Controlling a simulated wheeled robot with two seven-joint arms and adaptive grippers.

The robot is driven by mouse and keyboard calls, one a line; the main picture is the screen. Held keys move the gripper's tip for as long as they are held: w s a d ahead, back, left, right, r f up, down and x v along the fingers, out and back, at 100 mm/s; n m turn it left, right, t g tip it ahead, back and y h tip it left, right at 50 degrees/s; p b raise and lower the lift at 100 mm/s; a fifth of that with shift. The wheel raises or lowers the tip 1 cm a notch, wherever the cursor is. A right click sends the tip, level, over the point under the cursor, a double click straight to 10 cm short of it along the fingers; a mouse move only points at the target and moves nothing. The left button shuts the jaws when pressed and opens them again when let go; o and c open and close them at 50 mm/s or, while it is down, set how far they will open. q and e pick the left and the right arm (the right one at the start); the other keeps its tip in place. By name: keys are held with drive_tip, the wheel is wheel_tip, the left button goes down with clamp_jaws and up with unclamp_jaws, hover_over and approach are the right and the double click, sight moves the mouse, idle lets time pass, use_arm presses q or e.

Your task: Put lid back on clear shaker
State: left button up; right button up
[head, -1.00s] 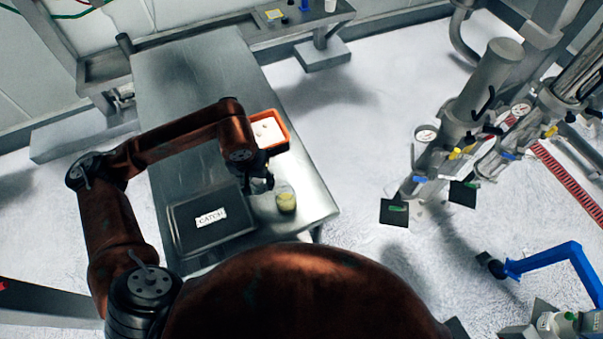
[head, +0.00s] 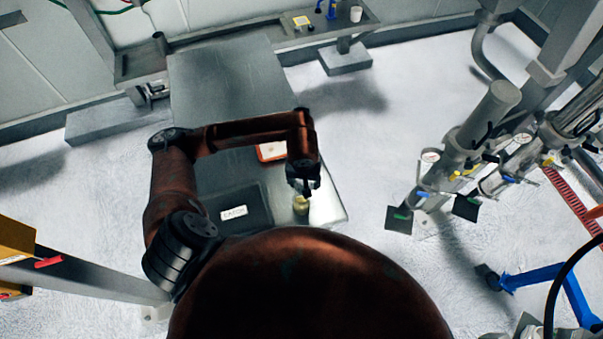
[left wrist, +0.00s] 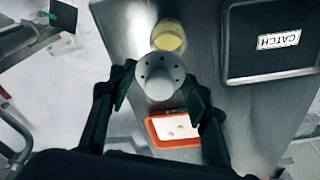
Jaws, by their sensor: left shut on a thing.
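The clear shaker (head: 301,206) with yellow powder stands on the metal table near its front right corner. It also shows in the left wrist view (left wrist: 169,38), just beyond the lid. My left gripper (head: 306,188) is close to the shaker in the head view and partly covers it. In the left wrist view, my left gripper (left wrist: 157,80) is shut on the grey lid (left wrist: 160,78), a round cap with several small holes. The lid appears beside the shaker in that view; its height above the rim cannot be told. My right gripper is not in view.
A dark tray labelled CATCH (head: 245,208) lies left of the shaker. An orange tray (head: 268,152) with white contents sits behind it, partly hidden by my arm. The far part of the metal table (head: 225,80) is bare. Pipes and valves stand at the right.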

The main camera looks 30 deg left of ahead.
sight(301, 188)
use_arm(q)
drive_tip(key=shift+s+a+r+n+p, duration=0.3)
drive_tip(key=shift+s+n+p, duration=0.2)
drive_tip(key=shift+p, duration=0.2)
drive_tip(key=shift+f, duration=0.15)
drive_tip(key=shift+f+b, duration=0.4)
drive_tip(key=shift+f, duration=1.25)
drive_tip(key=shift+f+b, duration=0.35)
drive_tip(key=shift+f, duration=0.05)
drive_tip(key=shift+f+b, duration=0.45)
drive_tip(key=shift+b, duration=0.1)
drive_tip(key=shift+f+b, duration=0.5)
drive_tip(key=shift+b, duration=0.1)
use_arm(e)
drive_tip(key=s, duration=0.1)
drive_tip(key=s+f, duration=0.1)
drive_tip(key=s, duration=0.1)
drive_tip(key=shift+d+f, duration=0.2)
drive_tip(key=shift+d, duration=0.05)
